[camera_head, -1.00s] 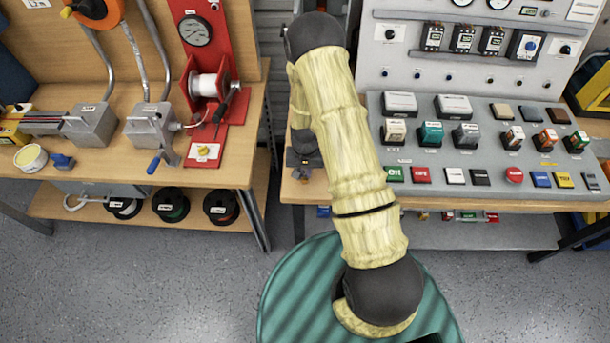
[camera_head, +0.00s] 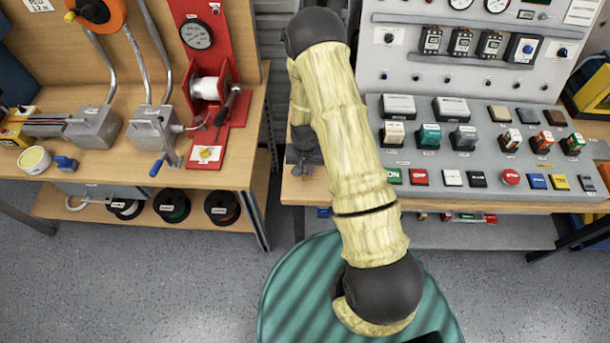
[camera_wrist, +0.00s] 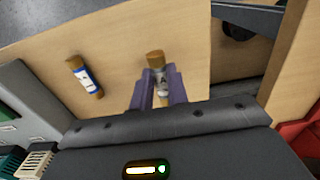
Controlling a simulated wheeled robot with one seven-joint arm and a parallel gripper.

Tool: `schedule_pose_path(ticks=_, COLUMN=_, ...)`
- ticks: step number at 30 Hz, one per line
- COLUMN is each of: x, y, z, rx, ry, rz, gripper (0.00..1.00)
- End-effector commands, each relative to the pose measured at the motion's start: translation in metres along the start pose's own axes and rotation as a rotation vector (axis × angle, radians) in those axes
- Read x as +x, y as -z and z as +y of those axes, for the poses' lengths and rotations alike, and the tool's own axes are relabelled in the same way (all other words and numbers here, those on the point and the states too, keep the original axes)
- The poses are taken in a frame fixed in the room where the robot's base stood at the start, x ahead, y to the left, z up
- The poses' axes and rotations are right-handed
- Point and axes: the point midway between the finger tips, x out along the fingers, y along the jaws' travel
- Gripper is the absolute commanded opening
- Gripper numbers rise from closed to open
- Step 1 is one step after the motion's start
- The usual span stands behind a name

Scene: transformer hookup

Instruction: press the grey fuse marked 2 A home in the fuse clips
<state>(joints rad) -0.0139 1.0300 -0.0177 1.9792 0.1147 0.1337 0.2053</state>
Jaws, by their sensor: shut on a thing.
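My gripper (camera_wrist: 157,92) is shut on a small fuse (camera_wrist: 157,72) with a brass end cap and a greyish-white label; its marking is too small to read. The fuse stands out beyond the two purple fingers, over the bare wooden bench top (camera_wrist: 200,60). I cannot tell whether it touches the wood. In the head view my gripper (camera_head: 303,168) is small and dark at the left front corner of the right-hand bench, and the fuse cannot be made out there. I cannot make out the fuse clips in either view.
A second fuse with a blue label (camera_wrist: 85,77) lies on the wood left of my gripper. The grey control console (camera_head: 470,165) with several buttons stands to the right. A floor gap separates the left bench (camera_head: 225,165), which carries a red winch stand (camera_head: 215,125).

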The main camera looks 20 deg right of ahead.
Motion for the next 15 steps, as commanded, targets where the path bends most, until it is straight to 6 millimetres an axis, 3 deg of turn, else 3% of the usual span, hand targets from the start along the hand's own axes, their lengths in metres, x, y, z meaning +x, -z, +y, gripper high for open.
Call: schedule_pose_path(ticks=15, x=-0.032, y=0.000, z=0.000, rx=0.000, ry=0.000, rz=0.000, gripper=0.00)
